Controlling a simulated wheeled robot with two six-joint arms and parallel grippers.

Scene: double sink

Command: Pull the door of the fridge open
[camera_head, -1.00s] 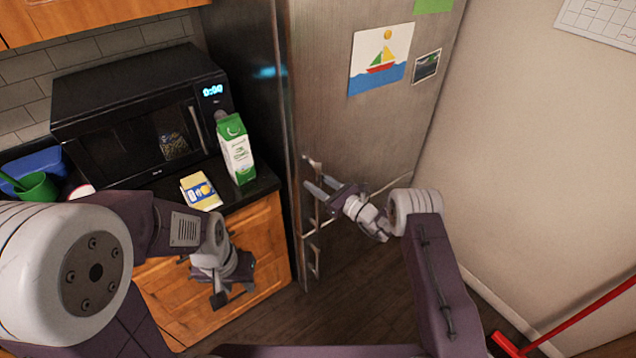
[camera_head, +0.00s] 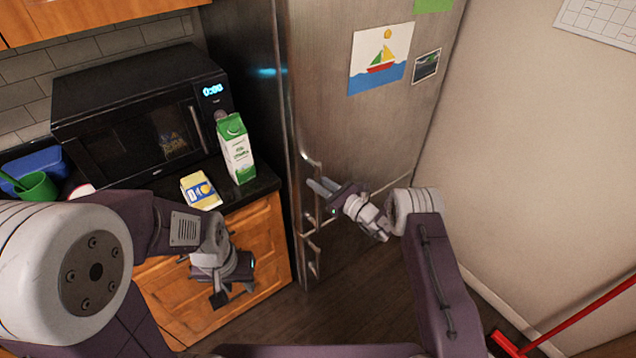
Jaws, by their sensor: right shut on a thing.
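The fridge (camera_head: 345,135) is a tall steel unit at the middle right of the head view, with its door shut against the body. A vertical handle (camera_head: 306,176) runs along the left edge of the upper door. A second handle (camera_head: 312,262) is on the lower door. My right gripper (camera_head: 317,188) is shut on the upper door's handle; the fingers hide part of it. My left gripper (camera_head: 222,292) hangs in front of the wooden drawers, away from the fridge, and how wide its fingers stand is unclear.
A black microwave (camera_head: 130,115), a milk carton (camera_head: 236,150) and a yellow packet (camera_head: 200,190) stand on the counter left of the fridge. A wall (camera_head: 530,150) is close on the right. A red broom (camera_head: 585,315) lies at the lower right.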

